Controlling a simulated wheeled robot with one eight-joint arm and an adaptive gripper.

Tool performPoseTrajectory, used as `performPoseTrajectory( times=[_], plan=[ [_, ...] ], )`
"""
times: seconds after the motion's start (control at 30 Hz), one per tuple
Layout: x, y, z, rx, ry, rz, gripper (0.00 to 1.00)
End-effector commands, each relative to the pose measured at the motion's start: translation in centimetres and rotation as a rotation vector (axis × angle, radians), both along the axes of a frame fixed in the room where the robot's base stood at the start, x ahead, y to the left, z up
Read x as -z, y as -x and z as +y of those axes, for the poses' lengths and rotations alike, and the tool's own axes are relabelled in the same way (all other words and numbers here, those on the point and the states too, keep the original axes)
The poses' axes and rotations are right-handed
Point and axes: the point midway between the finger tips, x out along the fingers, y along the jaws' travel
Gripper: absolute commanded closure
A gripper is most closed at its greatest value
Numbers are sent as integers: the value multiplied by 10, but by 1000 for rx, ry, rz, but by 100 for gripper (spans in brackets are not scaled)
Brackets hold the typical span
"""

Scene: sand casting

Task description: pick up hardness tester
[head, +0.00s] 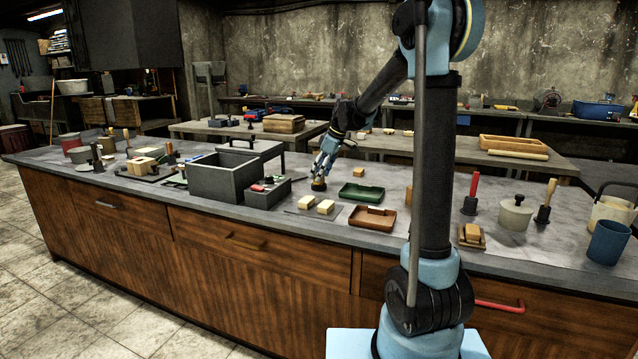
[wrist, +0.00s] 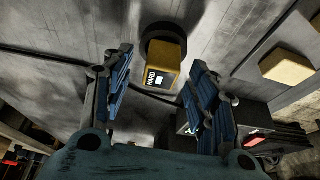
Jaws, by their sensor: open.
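The hardness tester (wrist: 163,72) is a small yellow block with a dark round end and a small lit display with white marks. In the wrist view it shows between and beyond the two blue fingers of my gripper (wrist: 160,64), which are spread apart with gaps on both sides. In the head view the hardness tester (head: 319,185) stands on the grey bench top, and my gripper (head: 321,168) points down right above it. I cannot tell how much height is left between the fingertips and it.
A green tray (head: 362,191) and a brown tray (head: 373,218) lie to the right. Wooden blocks on a dark plate (head: 340,213) lie in front. A large grey box (head: 190,178) and a smaller dark box (head: 266,203) stand to the left. Some bench top behind is clear.

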Motion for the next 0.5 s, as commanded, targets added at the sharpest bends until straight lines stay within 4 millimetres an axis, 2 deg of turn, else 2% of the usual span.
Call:
performPoseTrajectory(
  times=[0.2, 0.43, 0.47, 0.5],
  plan=[
    [19, -3, 7, 0, 0, 0, 47],
    [20, -3, 7, 0, 0, -1, 47],
    [20, -3, 7, 1, 0, -1, 49],
    [20, -3, 7, 1, 0, -1, 58]
  ],
)
